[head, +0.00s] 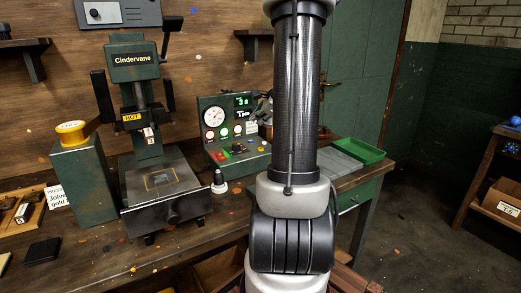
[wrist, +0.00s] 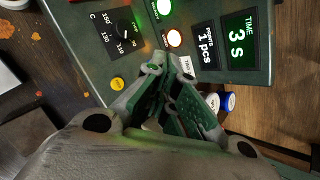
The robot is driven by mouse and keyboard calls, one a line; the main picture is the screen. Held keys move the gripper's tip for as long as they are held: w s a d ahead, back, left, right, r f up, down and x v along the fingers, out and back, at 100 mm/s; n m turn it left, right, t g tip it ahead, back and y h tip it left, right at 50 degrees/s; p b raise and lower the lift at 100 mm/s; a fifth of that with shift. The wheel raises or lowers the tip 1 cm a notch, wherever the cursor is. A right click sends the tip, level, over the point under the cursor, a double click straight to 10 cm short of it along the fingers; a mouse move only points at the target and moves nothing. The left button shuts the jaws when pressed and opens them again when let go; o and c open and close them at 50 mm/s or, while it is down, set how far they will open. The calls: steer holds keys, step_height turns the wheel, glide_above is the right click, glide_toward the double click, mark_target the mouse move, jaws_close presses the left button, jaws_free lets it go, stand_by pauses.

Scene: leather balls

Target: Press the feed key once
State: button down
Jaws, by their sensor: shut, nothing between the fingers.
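The green control box (head: 245,142) stands on the bench right of the Cindervane press (head: 140,150). In the wrist view the box (wrist: 85,50) appears turned, with a dial (wrist: 125,33), a yellow button (wrist: 117,83), lit lamps and a display (wrist: 238,38) reading 3 s. A second display reads 1 pcs. My gripper (wrist: 172,73) is shut and empty, its tips over the edge of the box's face below the lamps. I cannot tell which control is the feed key; my fingers hide part of the face. In the head view my arm mostly hides the gripper.
A yellow-topped spool (head: 71,130) sits on a green post left of the press. A green tray (head: 358,150) lies right of my arm. Blue and white round caps (wrist: 228,102) are close beside my fingers.

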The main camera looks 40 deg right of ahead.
steer(key=shift+f, duration=4)
steer(key=shift+f, duration=0.4)
steer(key=shift+f, duration=0.4)
steer(key=shift+r, duration=0.85)
steer(key=shift+r, duration=2.5)
